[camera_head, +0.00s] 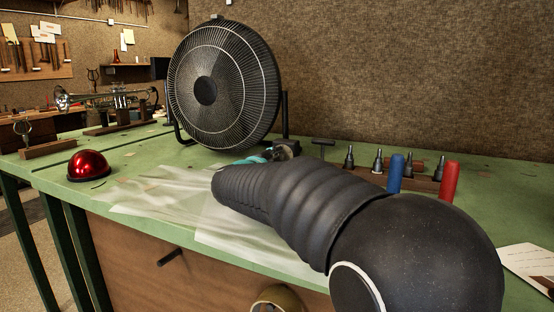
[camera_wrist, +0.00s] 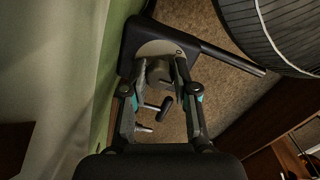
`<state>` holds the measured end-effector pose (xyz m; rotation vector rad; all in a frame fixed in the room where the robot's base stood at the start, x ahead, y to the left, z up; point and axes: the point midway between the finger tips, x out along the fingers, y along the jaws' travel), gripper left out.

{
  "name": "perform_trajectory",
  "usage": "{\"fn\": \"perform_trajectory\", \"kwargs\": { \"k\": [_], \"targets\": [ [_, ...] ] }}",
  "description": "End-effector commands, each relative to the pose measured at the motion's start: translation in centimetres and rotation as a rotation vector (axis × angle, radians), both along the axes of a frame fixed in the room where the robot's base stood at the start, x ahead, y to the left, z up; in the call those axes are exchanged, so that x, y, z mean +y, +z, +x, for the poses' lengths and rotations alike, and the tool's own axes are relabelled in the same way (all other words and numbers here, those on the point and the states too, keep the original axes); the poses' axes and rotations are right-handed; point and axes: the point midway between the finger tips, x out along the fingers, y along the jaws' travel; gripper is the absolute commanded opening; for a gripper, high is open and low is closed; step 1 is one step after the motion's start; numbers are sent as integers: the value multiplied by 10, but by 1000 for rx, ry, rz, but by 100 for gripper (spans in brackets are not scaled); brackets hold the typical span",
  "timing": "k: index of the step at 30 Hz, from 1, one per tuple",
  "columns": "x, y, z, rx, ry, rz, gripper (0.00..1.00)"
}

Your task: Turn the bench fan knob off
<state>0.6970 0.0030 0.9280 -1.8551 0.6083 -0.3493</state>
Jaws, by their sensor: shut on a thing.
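The bench fan (camera_head: 215,90) stands on the green bench, with a round black wire guard. In the wrist view, its dark control box (camera_wrist: 140,35) carries a pale round dial plate (camera_wrist: 160,47). The knob (camera_wrist: 158,72) sticks out from that plate. My gripper (camera_wrist: 160,78) has one finger on each side of the knob and is shut on it. The knob's pointer and setting cannot be made out.
A clear sheet (camera_head: 165,195) covers the front. A blue handle (camera_head: 396,174), a red handle (camera_head: 450,181) and several metal tools stand in a rack at right.

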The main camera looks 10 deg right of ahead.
Motion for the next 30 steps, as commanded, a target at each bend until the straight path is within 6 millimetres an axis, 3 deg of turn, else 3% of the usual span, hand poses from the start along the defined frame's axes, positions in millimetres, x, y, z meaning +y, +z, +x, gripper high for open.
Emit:
{"fn": "perform_trajectory", "kwargs": {
  "k": [12, 13, 15, 16, 26, 30],
  "targets": [
    [0, -1, 0, 6, 1, -5, 0],
    [0, -1, 0, 6, 1, -5, 33],
    [0, -1, 0, 6, 0, -5, 51],
    [0, -1, 0, 6, 0, -5, 53],
    [1, 0, -1, 3, 0, -5, 53],
    [9, 1, -12, 3, 3, -5, 53]
  ]
}}
